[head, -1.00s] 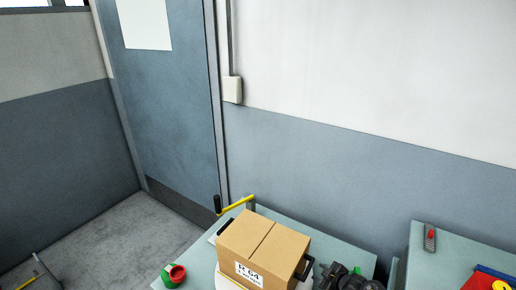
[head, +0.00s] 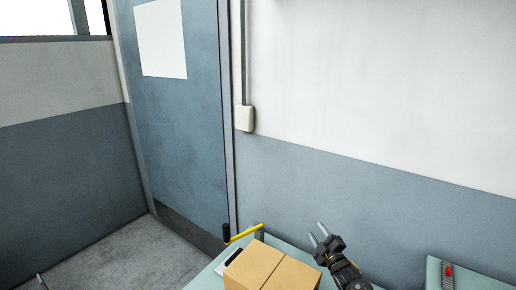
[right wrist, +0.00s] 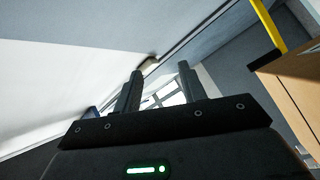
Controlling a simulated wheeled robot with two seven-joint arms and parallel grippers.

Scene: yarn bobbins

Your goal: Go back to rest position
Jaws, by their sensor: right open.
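My right gripper (head: 317,231) is raised at the bottom middle of the head view, just right of the cardboard box (head: 270,268). Its two fingers are apart and point up, with nothing between them. In the right wrist view the open gripper (right wrist: 161,70) shows against the wall and a bright window, and part of the box (right wrist: 290,85) shows at the right edge. My left gripper does not show.
The box stands on a grey-green table (head: 207,275) with a yellow handle (head: 244,234) at its far edge. Another table (head: 434,272) with a red-topped item is at lower right. A door (head: 180,130) and walls stand behind.

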